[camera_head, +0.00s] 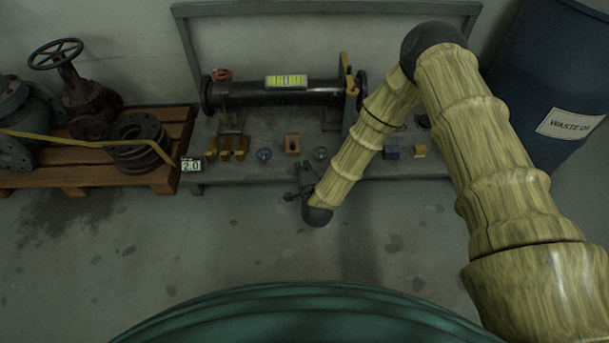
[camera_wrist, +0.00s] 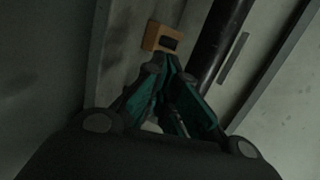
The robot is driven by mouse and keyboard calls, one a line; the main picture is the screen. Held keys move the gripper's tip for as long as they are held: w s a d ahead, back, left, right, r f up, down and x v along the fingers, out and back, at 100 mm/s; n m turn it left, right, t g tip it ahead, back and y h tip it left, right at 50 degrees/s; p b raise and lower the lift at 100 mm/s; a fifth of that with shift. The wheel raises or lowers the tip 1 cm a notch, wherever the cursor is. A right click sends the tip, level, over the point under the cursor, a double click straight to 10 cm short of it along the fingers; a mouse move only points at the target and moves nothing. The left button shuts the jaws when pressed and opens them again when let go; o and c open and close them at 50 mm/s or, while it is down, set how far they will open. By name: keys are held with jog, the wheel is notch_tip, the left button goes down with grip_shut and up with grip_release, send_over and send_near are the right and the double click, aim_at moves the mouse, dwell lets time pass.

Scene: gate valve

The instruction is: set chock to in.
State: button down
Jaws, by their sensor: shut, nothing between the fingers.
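My gripper (camera_head: 304,184) is at the front edge of the bench, just below the orange block with a dark slot (camera_head: 292,145). In the wrist view its green fingers (camera_wrist: 168,64) are closed together and empty. The same block shows just beyond the fingertips (camera_wrist: 153,36); whether they touch it I cannot tell. I cannot tell for sure which piece is the chock. Other candidates are several yellow pieces (camera_head: 226,147) at the left and a tan block with a yellow top (camera_head: 419,151) at the right.
A dark pipe (camera_head: 300,93) with a yellow-green level (camera_head: 286,81) lies along the back of the grey bench (camera_head: 262,172). Small round pieces (camera_head: 264,154) and a blue block (camera_head: 391,152) stand on it. A pallet (camera_head: 75,178) with valves is left, a blue drum (camera_head: 560,75) right.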

jog(key=b, duration=0.4)
send_near(296, 143)
jog(key=x, duration=0.3)
jog(key=shift+w+f, duration=0.15)
jog(key=shift+f, duration=0.3)
jog(key=shift+w+a, duration=0.1)
jog(key=shift+w, duration=0.45)
jog(key=shift+r, duration=0.1)
jog(key=shift+w, duration=0.1)
